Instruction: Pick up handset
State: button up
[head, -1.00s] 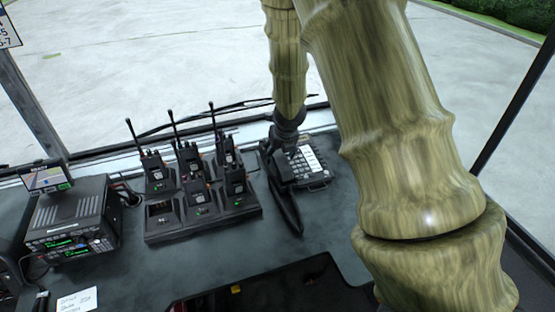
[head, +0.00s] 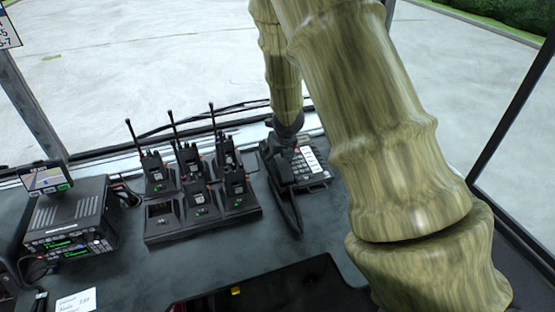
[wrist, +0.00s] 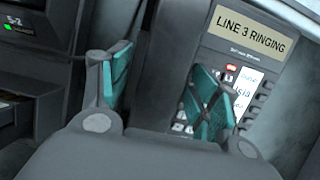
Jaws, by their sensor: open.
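A dark desk phone (head: 312,166) with a keypad stands on the dashboard, right of the radio rack. Its black handset (head: 289,212) lies along the left side of the phone, partly hidden by my gripper (head: 284,168). In the wrist view, my gripper (wrist: 160,84) is open, with one teal-padded finger on each side of the dark handset (wrist: 160,62). The right finger covers part of the phone's keypad (wrist: 245,85). I cannot tell whether either pad touches the handset.
A charger rack (head: 205,227) with several handheld radios stands just left of the phone. A radio unit (head: 70,228) with a small screen is at the far left. A dark panel (head: 280,290) lies in front. The windscreen is behind the phone.

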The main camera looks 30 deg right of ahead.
jog(key=shift+f, duration=0.1)
jog(key=shift+s, duration=0.1)
jog(key=c, duration=1.2)
